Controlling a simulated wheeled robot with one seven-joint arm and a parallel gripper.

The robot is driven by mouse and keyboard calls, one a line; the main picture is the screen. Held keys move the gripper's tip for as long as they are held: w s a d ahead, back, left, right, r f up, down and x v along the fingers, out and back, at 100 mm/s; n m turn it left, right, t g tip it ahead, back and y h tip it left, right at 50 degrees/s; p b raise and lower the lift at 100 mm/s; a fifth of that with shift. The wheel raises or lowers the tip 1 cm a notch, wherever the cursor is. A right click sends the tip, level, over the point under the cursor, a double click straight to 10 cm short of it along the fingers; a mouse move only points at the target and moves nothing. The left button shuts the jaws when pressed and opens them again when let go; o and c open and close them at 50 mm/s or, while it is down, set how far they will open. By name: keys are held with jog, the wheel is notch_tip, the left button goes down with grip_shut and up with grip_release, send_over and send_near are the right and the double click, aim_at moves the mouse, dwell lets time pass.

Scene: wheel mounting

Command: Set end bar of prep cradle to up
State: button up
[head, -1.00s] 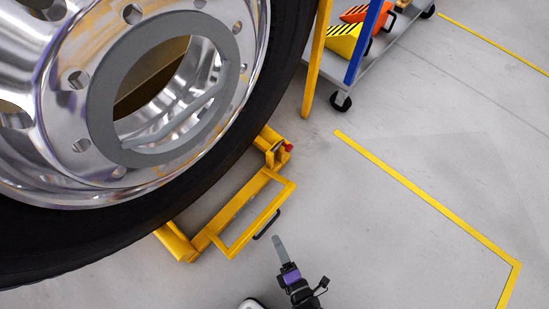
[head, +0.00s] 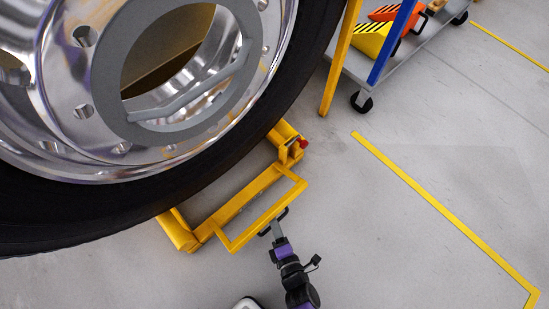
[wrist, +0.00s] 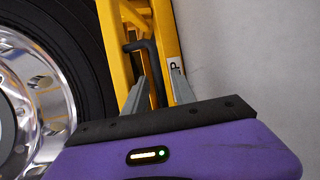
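The yellow prep cradle (head: 182,233) sits on the floor under the big wheel. Its end bar (head: 247,232), a yellow rectangular frame, lies folded out low toward me, with a black handle (head: 284,213) on its outer edge. My gripper (head: 274,228) is at that handle. In the wrist view the black handle (wrist: 152,66) runs between the two grey fingers of my gripper (wrist: 159,82). The fingers are apart, and I cannot tell whether either touches the handle. The yellow bar (wrist: 167,30) lies just beyond, with a partly hidden white label. The fingertips are small in the head view.
The large tyre and chrome wheel (head: 82,106) stand close behind the cradle. A red knob (head: 303,143) is at the cradle's far corner. A grey cart (head: 390,67) with yellow and orange chocks stands at the upper right.

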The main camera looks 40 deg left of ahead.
grip_shut()
dwell(1.3)
